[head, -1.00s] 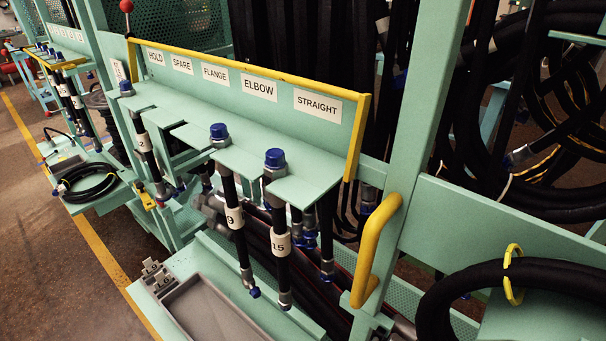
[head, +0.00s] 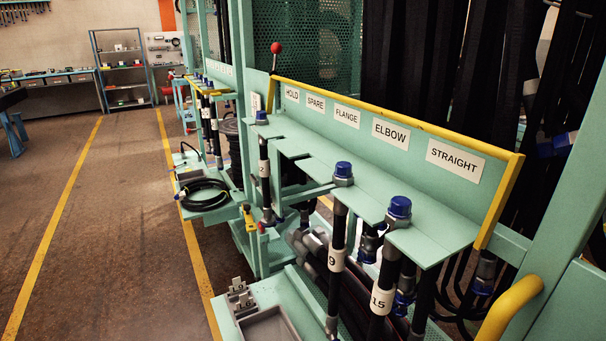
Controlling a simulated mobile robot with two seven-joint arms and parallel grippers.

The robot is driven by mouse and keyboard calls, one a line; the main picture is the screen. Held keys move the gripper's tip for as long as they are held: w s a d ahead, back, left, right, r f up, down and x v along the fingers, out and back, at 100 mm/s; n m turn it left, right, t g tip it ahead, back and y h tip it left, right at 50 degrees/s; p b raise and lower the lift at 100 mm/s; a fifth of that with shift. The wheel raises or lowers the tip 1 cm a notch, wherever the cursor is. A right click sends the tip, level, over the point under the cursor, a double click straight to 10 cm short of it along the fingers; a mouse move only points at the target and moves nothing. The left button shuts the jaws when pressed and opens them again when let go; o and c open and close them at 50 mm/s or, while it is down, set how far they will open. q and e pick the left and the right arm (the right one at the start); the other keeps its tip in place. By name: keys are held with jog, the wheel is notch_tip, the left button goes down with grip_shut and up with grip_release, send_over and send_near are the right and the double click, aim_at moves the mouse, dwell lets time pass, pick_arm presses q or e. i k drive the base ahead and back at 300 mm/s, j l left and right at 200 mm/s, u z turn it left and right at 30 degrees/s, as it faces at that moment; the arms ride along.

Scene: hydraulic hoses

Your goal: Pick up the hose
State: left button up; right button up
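Several black hoses hang from a green slotted rack (head: 335,185) in the head view. A hose tagged 9 (head: 337,262) hangs by its blue-capped end below the flange and elbow labels. A hose tagged 15 (head: 381,300) with a blue cap hangs nearer the straight label. A third hose (head: 264,170) hangs under the hold label at the rack's far end. The lower ends of the nearer two are close to or past the bottom picture edge. Neither of my grippers is in view.
A grey tray (head: 268,329) and small numbered blocks (head: 240,298) sit on the lower shelf. A yellow handle (head: 508,309) sticks out at the lower right. A coiled hose (head: 203,196) lies on a farther shelf. The brown floor at left is clear, with yellow lines.

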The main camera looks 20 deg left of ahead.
aim_at(268, 221)
jog(key=j+z, duration=0.1)
jog(key=z, duration=0.25)
jog(key=j+z, duration=0.15)
jog(key=j, duration=0.25)
jog(key=k+j+z, duration=0.15)
jog(key=j, duration=0.2)
jog(key=j+z, duration=0.15)
jog(key=j, duration=0.25)
jog(key=k+j+z, duration=0.15)
jog(key=j, duration=0.2)
jog(key=k+j+z, duration=0.15)
jog(key=j, duration=0.25)
jog(key=k+j+z, duration=0.1)
jog(key=j, duration=0.2)
jog(key=k+j, duration=0.15)
jog(key=j, duration=0.2)
jog(key=k+j, duration=0.15)
jog(key=j, duration=0.25)
jog(key=k+j, duration=0.15)
jog(key=j, duration=0.2)
jog(key=k+j, duration=0.15)
jog(key=j, duration=0.2)
jog(key=k+j, duration=0.15)
jog(key=j, duration=0.25)
jog(key=z, duration=0.05)
